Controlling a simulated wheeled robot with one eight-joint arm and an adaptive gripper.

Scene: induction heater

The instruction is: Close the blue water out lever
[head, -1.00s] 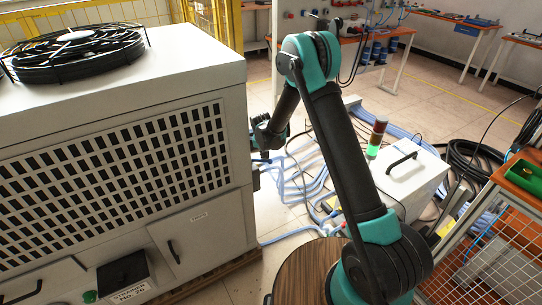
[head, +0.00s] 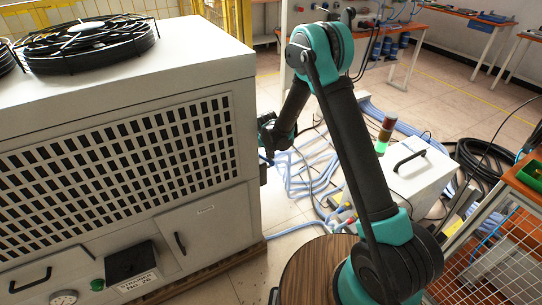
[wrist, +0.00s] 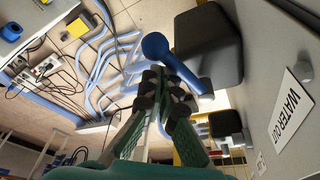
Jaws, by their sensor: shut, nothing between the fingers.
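The blue water out lever (wrist: 176,62) has a round knob and shows in the wrist view beside a black block on the grey cabinet side. The "WATER OUT" label (wrist: 292,103) is on the panel to its right. My gripper (wrist: 155,84) is shut and empty, its fingertips close below the lever in the picture; I cannot tell whether they touch it. In the head view my gripper (head: 268,143) is at the right side of the large cabinet (head: 215,220), and the lever is hidden there.
Black blocks (wrist: 207,45) stick out from the panel, with a second one (wrist: 226,123) farther along. Pale blue hoses (head: 295,175) lie on the floor. A white box (head: 405,170) with a light tower (head: 384,134) stands right of my arm.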

